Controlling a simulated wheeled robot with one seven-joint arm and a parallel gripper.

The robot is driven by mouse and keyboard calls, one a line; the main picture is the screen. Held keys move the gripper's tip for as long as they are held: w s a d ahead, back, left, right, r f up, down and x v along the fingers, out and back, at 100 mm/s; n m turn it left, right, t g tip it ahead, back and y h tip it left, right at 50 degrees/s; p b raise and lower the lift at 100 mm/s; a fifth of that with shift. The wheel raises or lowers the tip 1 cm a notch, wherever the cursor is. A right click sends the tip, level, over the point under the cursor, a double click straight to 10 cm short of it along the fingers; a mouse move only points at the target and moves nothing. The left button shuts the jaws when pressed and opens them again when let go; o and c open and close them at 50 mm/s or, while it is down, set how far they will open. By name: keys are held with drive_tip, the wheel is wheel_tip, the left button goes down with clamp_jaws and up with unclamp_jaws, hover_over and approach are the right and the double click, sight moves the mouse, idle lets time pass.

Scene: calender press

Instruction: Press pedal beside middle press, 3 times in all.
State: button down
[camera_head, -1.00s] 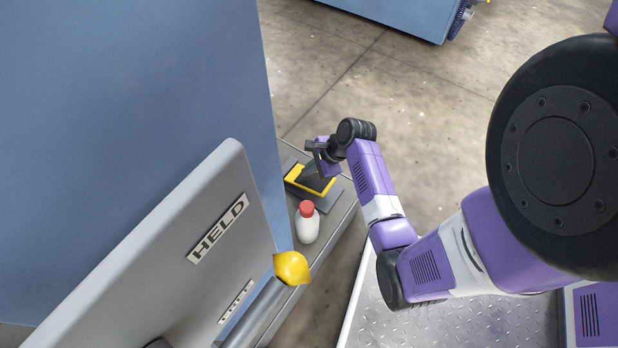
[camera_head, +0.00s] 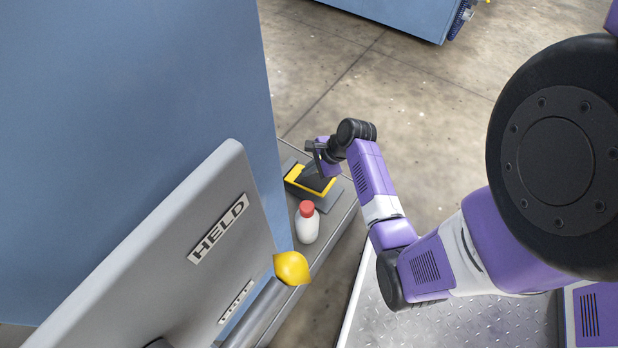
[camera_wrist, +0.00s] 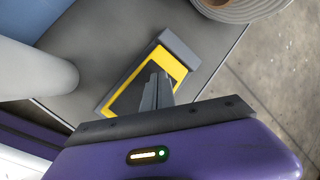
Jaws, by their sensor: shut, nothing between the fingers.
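The pedal (camera_head: 296,174) has a yellow frame and a dark plate, and sits on a grey ledge beside the blue press (camera_head: 130,130). In the wrist view the pedal's yellow frame (camera_wrist: 178,70) surrounds the dark plate. My gripper (camera_wrist: 158,82) is shut and empty, with its fingers over the plate. In the head view my gripper (camera_head: 322,168) is small and partly hidden by my wrist, at the pedal. I cannot tell whether the fingertips touch the plate or whether it is pushed down.
A white bottle with a red cap (camera_head: 307,222) stands on the ledge (camera_head: 330,225) near the pedal. A round grey object (camera_wrist: 235,8) lies beyond the pedal. Concrete floor (camera_head: 420,100) is clear.

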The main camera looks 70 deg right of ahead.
sight(309, 178)
drive_tip(key=shift+s+f, duration=0.1)
drive_tip(key=shift+f, duration=0.25)
drive_tip(key=shift+s+a+f, duration=0.1)
drive_tip(key=shift+s+f, duration=0.15)
drive_tip(key=shift+f, duration=0.4)
drive_tip(key=shift+s+f, duration=0.2)
drive_tip(key=shift+f, duration=0.4)
idle(1.6)
drive_tip(key=shift+r, duration=0.15)
drive_tip(key=shift+w+r+p, duration=0.3)
drive_tip(key=shift+r+p, duration=0.5)
drive_tip(key=shift+p, duration=0.3)
drive_tip(key=shift+w+r+p, duration=0.25)
drive_tip(key=shift+r+p, duration=0.5)
drive_tip(key=shift+p, duration=0.35)
drive_tip(key=r+p, duration=0.1)
drive_tip(key=w+r+p, duration=0.1)
drive_tip(key=r+p, duration=0.2)
drive_tip(key=p, duration=0.1)
drive_tip(key=shift+w+d+r, duration=0.2)
drive_tip(key=shift+d+r, duration=0.1)
drive_tip(key=shift+r, duration=0.05)
idle(1.3)
